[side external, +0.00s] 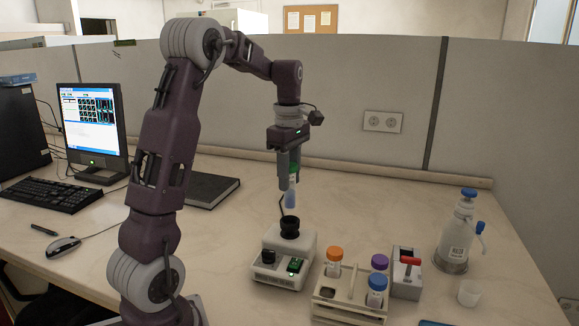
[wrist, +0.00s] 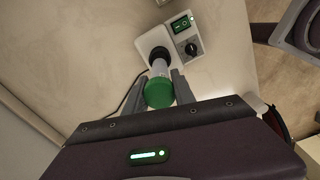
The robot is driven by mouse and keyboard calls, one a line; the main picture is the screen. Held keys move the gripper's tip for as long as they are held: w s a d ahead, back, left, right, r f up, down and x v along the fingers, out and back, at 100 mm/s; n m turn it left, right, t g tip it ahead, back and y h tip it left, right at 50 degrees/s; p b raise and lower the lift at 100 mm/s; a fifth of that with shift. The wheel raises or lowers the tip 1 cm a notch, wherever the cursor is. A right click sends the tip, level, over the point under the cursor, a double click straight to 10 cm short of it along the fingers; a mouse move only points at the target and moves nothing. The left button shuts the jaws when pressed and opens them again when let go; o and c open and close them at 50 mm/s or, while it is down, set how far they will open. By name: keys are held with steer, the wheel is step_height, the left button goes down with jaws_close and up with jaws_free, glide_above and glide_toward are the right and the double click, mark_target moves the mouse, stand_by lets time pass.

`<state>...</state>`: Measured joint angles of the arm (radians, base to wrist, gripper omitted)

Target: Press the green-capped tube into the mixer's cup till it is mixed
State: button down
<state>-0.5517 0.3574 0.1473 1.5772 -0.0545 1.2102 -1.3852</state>
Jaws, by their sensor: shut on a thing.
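The green-capped tube (side external: 290,194) hangs upright in my gripper (side external: 288,168), with bluish contents in its lower part. In the wrist view its green cap (wrist: 159,92) sits between the two fingers of my gripper (wrist: 165,85), which is shut on it. The mixer (side external: 283,262) is a small white box with a black cup (side external: 290,227) on top, a black knob and a green switch. In the side view the tube's tip is just above the cup, with a small gap. The cup (wrist: 160,54) also shows beyond the tube in the wrist view.
A rack (side external: 345,298) beside the mixer holds an orange-capped tube (side external: 334,256) and purple- and blue-capped tubes. A box with a red lever (side external: 408,270), a blue-topped bottle (side external: 457,232) and a small cup (side external: 469,293) stand further right. A laptop-like black book (side external: 207,189) lies behind.

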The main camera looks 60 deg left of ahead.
mark_target(289, 196)
steer(key=shift+f, duration=2.3)
steer(key=shift+f, duration=0.45)
stand_by(1.1)
steer(key=shift+r, duration=3.05)
